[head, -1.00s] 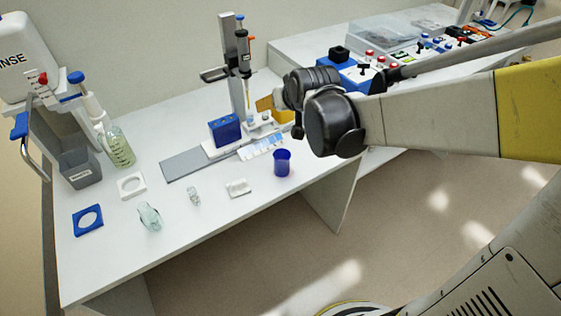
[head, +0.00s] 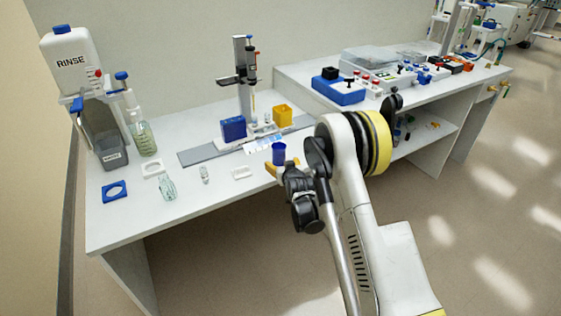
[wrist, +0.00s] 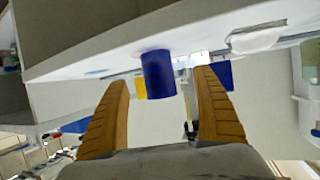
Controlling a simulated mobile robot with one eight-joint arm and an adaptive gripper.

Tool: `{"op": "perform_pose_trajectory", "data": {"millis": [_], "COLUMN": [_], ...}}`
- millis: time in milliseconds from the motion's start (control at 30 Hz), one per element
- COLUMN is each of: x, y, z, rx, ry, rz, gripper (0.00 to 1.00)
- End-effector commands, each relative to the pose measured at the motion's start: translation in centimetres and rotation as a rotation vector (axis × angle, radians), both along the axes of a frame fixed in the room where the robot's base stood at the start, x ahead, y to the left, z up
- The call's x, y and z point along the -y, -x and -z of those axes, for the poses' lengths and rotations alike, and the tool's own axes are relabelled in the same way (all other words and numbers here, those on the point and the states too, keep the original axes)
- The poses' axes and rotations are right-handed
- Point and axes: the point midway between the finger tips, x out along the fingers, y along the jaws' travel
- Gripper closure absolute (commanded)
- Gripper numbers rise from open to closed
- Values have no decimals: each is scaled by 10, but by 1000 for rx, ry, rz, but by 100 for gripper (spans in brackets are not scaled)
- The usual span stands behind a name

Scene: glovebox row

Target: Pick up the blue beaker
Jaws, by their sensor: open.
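The blue beaker (head: 279,153) stands upright near the front edge of the white bench, and its lower part is partly hidden by my gripper in the head view. In the wrist view the beaker (wrist: 158,75) appears upside down, between and beyond the two orange fingers. My gripper (head: 284,166) is at the bench edge, just in front of the beaker. The fingers are spread on both sides of it in the wrist view (wrist: 162,82), with gaps to each. I cannot tell how far the beaker reaches between them.
A small white tray (head: 242,172) lies left of the beaker. Behind it stand a blue box (head: 233,129), a yellow box (head: 283,115) and a stand (head: 245,75). Glassware (head: 167,187) and a blue ring holder (head: 114,190) lie further left. The bench's front strip between these is clear.

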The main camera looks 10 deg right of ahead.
Motion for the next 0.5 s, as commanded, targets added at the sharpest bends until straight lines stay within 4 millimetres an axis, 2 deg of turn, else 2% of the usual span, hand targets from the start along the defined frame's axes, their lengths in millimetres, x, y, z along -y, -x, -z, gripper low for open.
{"op": "perform_pose_trajectory", "data": {"millis": [100,333,500], "x": [0,2,5], "y": [-18,-37,-65], "z": [10,14,20], "rx": [0,-1,-1], "ry": [0,0,0], "rz": [0,1,0], "gripper": [21,21,21]}}
